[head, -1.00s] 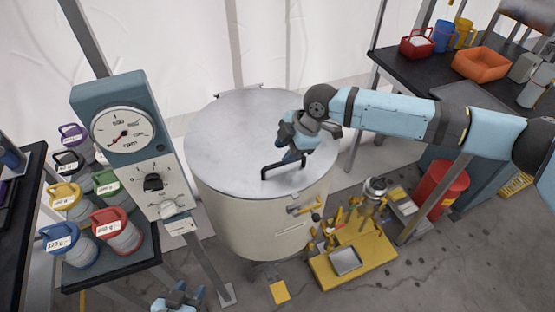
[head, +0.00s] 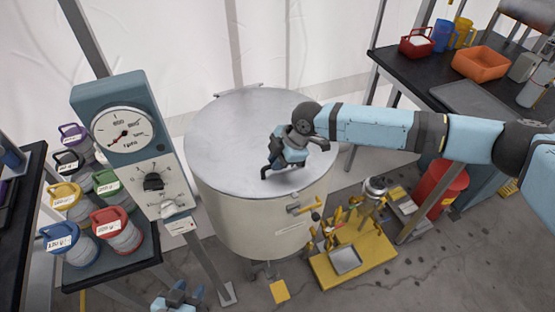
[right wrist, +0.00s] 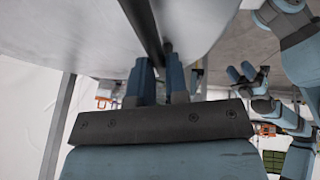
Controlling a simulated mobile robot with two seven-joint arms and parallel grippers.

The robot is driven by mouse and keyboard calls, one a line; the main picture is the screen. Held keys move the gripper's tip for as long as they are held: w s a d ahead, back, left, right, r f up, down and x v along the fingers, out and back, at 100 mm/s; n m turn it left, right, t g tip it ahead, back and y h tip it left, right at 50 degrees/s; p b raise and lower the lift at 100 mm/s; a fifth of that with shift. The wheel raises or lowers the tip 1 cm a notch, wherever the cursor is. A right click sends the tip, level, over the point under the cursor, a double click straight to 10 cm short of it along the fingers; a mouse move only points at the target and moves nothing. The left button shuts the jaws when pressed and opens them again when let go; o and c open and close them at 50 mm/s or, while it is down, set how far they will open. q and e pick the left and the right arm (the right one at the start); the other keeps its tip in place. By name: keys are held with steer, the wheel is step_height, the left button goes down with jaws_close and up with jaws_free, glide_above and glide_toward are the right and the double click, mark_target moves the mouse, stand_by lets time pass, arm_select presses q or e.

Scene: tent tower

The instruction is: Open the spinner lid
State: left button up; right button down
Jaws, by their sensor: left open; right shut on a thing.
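The spinner is a cream drum (head: 255,222) with a round grey metal lid (head: 230,150). The lid lies flat and closed on the drum. My right gripper (head: 274,164) is at the front of the lid, shut on the black lid handle, which it mostly hides in the head view. In the right wrist view the dark handle bar (right wrist: 145,28) runs between the fingers of my right gripper (right wrist: 160,75). My left gripper (head: 178,297) is open and empty, low at the bottom edge of the head view.
A control post with a dial (head: 123,130) stands close on the drum's left. A yellow tool stand (head: 355,258) is at the drum's right front. A black table (head: 440,75) is at the back right.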

steer(key=w+a+r+p, duration=0.1)
steer(key=w+r+p, duration=0.2)
steer(key=r, duration=0.5)
steer(key=w+a+r+p, duration=0.1)
steer(key=w+r+p, duration=0.2)
steer(key=r, duration=0.5)
steer(key=w+a+r+g+p, duration=0.1)
steer(key=w+r+p, duration=0.2)
steer(key=w+r, duration=0.2)
step_height(320, 180, up, 4)
steer(key=shift+w+a+f, duration=0.15)
steer(key=shift+w+a, duration=0.05)
steer(key=shift+a, duration=0.1)
